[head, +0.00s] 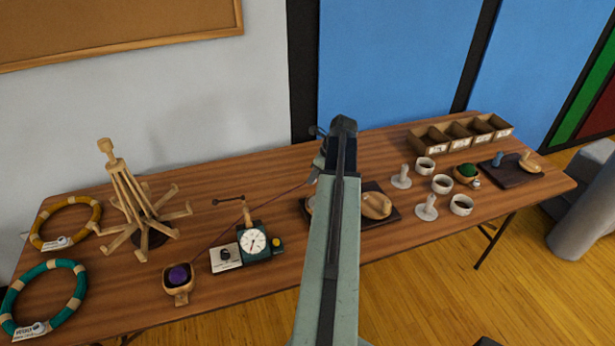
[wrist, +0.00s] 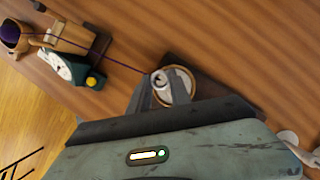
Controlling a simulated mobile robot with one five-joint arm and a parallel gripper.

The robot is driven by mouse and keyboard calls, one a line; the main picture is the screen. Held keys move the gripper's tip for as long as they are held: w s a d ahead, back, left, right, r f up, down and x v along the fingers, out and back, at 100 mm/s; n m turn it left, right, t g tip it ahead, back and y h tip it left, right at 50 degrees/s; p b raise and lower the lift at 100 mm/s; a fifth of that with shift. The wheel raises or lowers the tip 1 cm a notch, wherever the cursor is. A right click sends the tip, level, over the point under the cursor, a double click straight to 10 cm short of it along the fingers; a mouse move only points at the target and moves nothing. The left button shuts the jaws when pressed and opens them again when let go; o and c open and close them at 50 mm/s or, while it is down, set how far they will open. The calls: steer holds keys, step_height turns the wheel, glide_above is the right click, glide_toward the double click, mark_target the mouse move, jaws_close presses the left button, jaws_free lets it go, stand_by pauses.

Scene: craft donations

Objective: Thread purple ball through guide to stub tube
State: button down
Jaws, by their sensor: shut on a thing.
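The purple ball of yarn (head: 179,275) sits in a small wooden bowl (head: 180,292) at the table's front left; the wrist view shows it at upper left (wrist: 10,33). Its purple strand (head: 285,193) runs right, past the counter device with a dial (head: 253,241), to my gripper (wrist: 160,82). My gripper is shut on the strand's end. Below the fingers is a round wood-rimmed piece (wrist: 186,80) on a dark tray (wrist: 215,95). I cannot make out the stub tube.
A wooden skein stand (head: 130,200) and two yarn rings, mustard (head: 64,222) and teal (head: 45,290), are at left. A wooden winder-like piece (head: 376,205) is right of my arm. Cups (head: 442,184), spindles and card boxes (head: 460,133) fill the right end.

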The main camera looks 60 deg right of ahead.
steer(key=shift+s+d, duration=0.9)
steer(key=shift+d, duration=0.2)
steer(key=shift+s+f+b, duration=0.1)
steer(key=shift+f+b, duration=1.2)
steer(key=c, duration=1.1)
jaws_free()
steer(key=p+v, duration=0.7)
steer(key=v, duration=0.1)
steer(key=shift+f, duration=0.1)
